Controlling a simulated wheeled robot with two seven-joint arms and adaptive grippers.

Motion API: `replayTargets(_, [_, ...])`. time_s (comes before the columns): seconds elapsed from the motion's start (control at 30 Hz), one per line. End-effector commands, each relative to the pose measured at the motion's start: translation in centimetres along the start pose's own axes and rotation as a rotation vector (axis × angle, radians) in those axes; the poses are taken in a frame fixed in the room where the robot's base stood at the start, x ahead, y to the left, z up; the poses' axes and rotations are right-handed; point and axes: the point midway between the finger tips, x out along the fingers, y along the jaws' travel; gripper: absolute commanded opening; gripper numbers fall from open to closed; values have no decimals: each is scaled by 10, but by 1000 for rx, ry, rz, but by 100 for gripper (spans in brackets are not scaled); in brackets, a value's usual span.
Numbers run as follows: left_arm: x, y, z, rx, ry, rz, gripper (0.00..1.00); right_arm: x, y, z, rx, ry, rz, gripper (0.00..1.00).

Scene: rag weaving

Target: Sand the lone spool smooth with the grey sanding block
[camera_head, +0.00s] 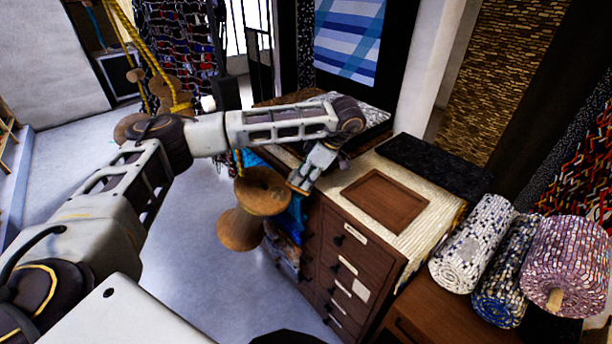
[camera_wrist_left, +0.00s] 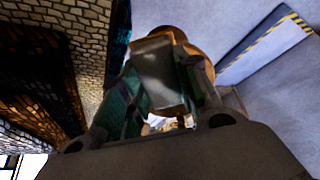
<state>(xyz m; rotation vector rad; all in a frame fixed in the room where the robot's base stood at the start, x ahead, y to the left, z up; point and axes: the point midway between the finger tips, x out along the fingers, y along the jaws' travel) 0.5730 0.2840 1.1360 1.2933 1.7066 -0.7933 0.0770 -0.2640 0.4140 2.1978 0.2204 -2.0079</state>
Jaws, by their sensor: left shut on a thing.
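A large wooden spool (camera_head: 262,190) stands apart from the other spools, at the left side of the cabinet, with a yellow rope above it. My left gripper (camera_head: 303,178) reaches over the cabinet's corner, just right of the spool's upper flange. In the left wrist view, a grey block (camera_wrist_left: 160,72) sits between the gripper's fingers (camera_wrist_left: 163,95), which are shut on it. The brown spool (camera_wrist_left: 197,52) shows just beyond the block; I cannot tell whether they touch. The block is hard to pick out in the head view. My right gripper is not in view.
The dark wooden cabinet (camera_head: 345,265) carries a woven runner and an empty brown tray (camera_head: 384,199). Rolled rag rugs (camera_head: 565,262) lie at the right. More spools (camera_head: 172,88) hang with yellow rope at the back left. The floor (camera_head: 195,270) left of the spool is clear.

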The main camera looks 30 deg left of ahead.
Motion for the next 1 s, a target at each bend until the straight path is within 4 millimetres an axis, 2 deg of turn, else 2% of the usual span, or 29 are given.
replayTargets(0.77, [66, 0, 1, 0, 1, 0, 5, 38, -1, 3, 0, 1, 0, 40])
replayTargets(1.0, [61, 0, -23, -2, 0, 0, 5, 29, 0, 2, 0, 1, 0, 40])
